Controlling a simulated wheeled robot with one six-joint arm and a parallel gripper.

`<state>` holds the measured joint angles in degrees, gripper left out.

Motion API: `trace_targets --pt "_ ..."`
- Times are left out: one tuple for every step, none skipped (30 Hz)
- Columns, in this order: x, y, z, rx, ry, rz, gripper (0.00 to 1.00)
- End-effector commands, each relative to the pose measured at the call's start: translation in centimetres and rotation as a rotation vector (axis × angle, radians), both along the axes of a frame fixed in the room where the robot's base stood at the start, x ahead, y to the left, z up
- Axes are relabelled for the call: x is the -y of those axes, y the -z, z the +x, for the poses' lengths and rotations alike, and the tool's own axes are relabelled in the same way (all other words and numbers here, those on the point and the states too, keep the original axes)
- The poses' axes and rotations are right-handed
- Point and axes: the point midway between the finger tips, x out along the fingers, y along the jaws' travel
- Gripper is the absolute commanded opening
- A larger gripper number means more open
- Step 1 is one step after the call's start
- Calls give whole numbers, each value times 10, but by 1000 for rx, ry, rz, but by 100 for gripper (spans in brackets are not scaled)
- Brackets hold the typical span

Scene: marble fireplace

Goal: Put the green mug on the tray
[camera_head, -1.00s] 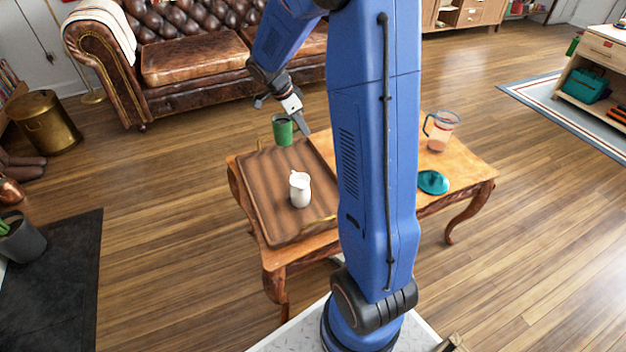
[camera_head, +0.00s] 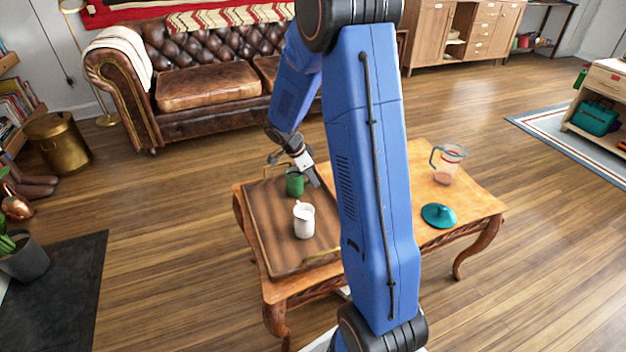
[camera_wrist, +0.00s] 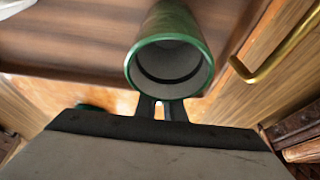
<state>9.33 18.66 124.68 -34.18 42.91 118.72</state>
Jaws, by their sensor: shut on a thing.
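The green mug (camera_head: 294,182) is at the far end of the wooden tray (camera_head: 268,238) in the head view, upright or nearly so. My gripper (camera_head: 308,172) is shut on it from the right and above. In the wrist view the mug (camera_wrist: 168,66) shows its open, empty mouth with a pale inside, and the dark fingers of my gripper (camera_wrist: 162,108) meet it at the near rim. The tray (camera_wrist: 75,35) lies beyond the mug there. I cannot tell whether the mug's base touches the tray.
A white jug (camera_head: 304,220) stands on the tray, nearer than the mug. The tray has brass handles, one near the mug (camera_wrist: 275,52). On the wooden table (camera_head: 462,200) to the right are a teal lid-like object (camera_head: 438,216) and a clear pitcher (camera_head: 447,165). A leather sofa (camera_head: 200,88) stands behind.

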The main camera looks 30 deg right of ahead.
Motion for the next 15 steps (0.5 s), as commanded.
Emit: trace_targets --pt "0 1 0 1 1 0 0" --pt "0 1 0 1 1 0 0" --pt "0 1 0 2 0 0 0" --pt "0 0 0 1 1 0 0" --pt "0 0 0 1 1 0 0" --pt "0 0 0 1 1 0 0" --pt "0 1 0 1 1 0 0" --pt "0 1 0 1 1 0 0" --pt "0 2 0 1 1 0 0" --pt "0 3 0 0 1 0 0" --pt "0 4 0 0 1 0 0" --pt "0 3 0 0 1 0 18" --pt "0 3 0 0 1 0 26" --pt "0 3 0 0 1 0 28" --pt "0 3 0 0 1 0 28"
